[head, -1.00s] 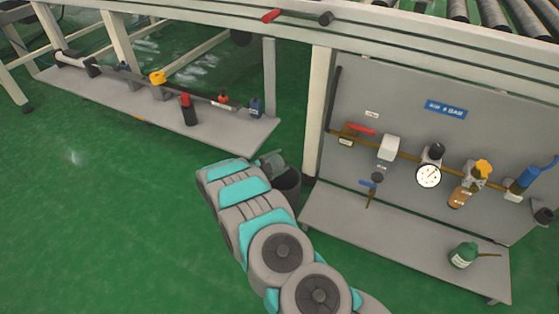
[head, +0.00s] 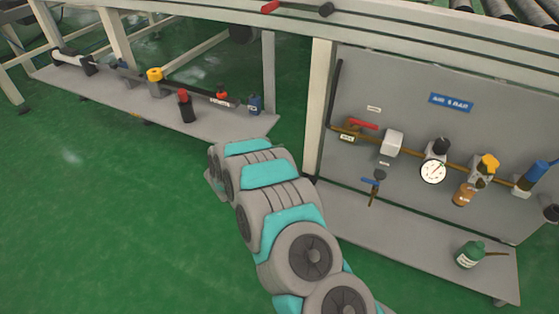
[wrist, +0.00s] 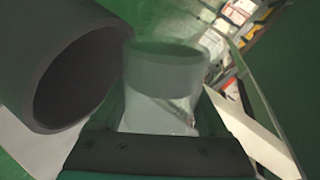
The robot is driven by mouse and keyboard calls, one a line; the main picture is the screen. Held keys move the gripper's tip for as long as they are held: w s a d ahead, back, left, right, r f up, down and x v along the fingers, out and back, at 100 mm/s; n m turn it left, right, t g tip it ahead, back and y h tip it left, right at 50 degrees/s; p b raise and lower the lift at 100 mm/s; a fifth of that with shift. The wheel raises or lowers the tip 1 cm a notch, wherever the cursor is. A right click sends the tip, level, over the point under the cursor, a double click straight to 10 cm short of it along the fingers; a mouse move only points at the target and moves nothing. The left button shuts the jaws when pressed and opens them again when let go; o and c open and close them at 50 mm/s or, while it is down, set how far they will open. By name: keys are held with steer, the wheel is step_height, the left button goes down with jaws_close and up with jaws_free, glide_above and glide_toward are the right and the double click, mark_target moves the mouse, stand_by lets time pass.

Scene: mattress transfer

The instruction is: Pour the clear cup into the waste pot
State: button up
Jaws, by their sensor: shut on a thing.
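The clear cup (wrist: 163,85) is in the middle of the wrist view, between the two fingers of my gripper (wrist: 165,112), which is shut on it. Its open rim is at the far end from the gripper's palm. I cannot tell its tilt or how much it holds. The waste pot (wrist: 97,80), a dark grey cylinder, is just left of the cup in the wrist view. Its round mouth shows, with a dark inside. In the head view my arm hides the gripper, the cup and the pot.
Another low shelf (head: 110,100) with fittings is at left. Green floor (head: 90,210) is clear at lower left.

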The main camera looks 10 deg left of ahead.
steer(key=shift+s+d+m+y+b, duration=0.15)
steer(key=shift+m+y+b, duration=0.35)
steer(key=shift+b, duration=1.35)
steer(key=shift+r+m+b, duration=0.15)
steer(key=shift+m+b, duration=0.25)
steer(key=shift+b, duration=0.15)
steer(key=shift+d+r+m, duration=0.2)
steer(key=shift+m, duration=0.1)
steer(key=shift+d+r+m+t+y, duration=0.2)
steer(key=shift+m+t+y, duration=0.2)
steer(key=shift+m+y, duration=0.5)
steer(key=shift+s, duration=0.15)
